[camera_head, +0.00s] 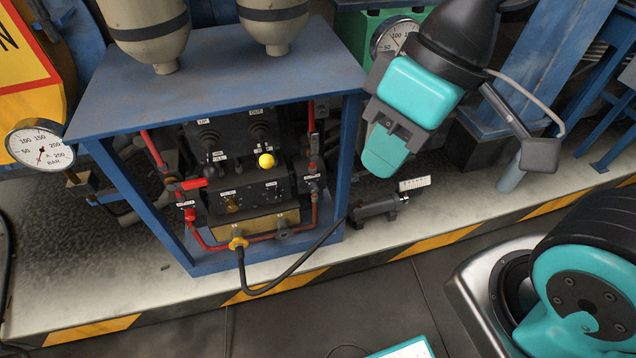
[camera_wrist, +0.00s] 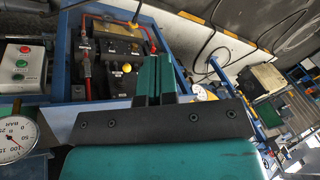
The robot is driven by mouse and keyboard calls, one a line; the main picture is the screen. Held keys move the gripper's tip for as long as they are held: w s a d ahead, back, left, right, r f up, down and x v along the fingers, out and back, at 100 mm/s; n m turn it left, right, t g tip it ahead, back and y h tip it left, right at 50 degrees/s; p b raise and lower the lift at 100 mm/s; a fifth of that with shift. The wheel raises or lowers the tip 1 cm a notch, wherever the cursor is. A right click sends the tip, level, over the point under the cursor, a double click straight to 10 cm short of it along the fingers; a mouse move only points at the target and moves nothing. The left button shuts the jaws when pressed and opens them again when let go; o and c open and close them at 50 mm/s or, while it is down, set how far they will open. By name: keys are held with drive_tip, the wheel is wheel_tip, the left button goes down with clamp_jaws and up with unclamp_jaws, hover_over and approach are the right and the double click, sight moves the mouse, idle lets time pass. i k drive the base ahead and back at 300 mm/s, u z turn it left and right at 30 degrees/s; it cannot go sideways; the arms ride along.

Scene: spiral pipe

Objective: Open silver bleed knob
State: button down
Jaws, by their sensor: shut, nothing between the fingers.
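A control panel (camera_head: 250,190) with labelled knobs and levers sits inside a blue open frame (camera_head: 347,160). The panel carries a yellow ball knob (camera_head: 266,161) and a small brass-coloured knob (camera_head: 231,203). The labels are too small to read surely, and I cannot tell which knob is the silver bleed knob. My gripper (camera_head: 382,165) hangs to the right of the frame's right post, apart from the panel, with its teal fingers together and empty. In the wrist view the shut fingers (camera_wrist: 153,70) point toward the frame, with the panel (camera_wrist: 118,50) left of them.
Red pipes (camera_head: 315,212) and a black hose (camera_head: 290,272) run around the panel. Two beige tanks (camera_head: 145,30) stand above the blue top (camera_head: 220,75). A pressure gauge (camera_head: 40,145) is at the left. A box with green and red buttons (camera_wrist: 22,68) shows in the wrist view.

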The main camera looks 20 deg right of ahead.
sight(313, 186)
drive_tip(key=z, duration=2.1)
drive_tip(key=k, duration=1)
drive_tip(key=u, duration=1.55)
drive_tip(key=i, duration=0.5)
